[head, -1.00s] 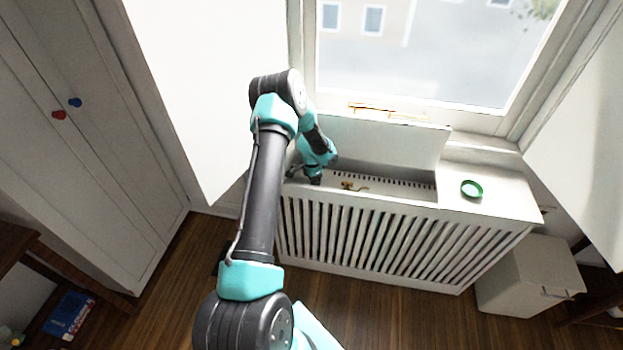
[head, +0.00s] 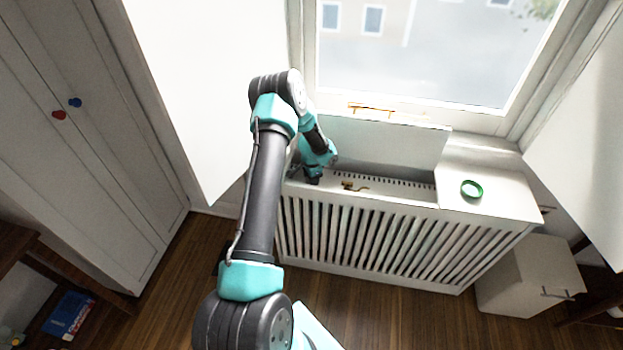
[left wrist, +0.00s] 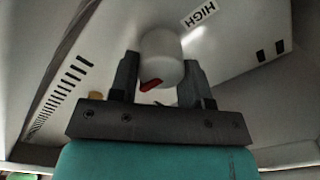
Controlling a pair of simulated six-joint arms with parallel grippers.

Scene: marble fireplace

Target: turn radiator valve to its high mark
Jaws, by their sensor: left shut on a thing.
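The radiator valve is a white round knob (left wrist: 161,58) with a red pointer mark (left wrist: 151,84), seen in the left wrist view. The red mark is on the knob's lower left side, facing away from the HIGH label (left wrist: 199,13), which lies beyond the knob to the upper right. My left gripper (left wrist: 160,80) is shut on the knob, one dark finger on each side. In the head view my left gripper (head: 313,177) reaches into the left end of the open radiator cover, and the knob is hidden there. My right gripper is not in view.
The slatted radiator cover (head: 375,236) stands below the window, its lid (head: 385,142) raised. A small brass piece (head: 353,187) lies inside, right of my gripper. A white bin (head: 530,280) stands to the right.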

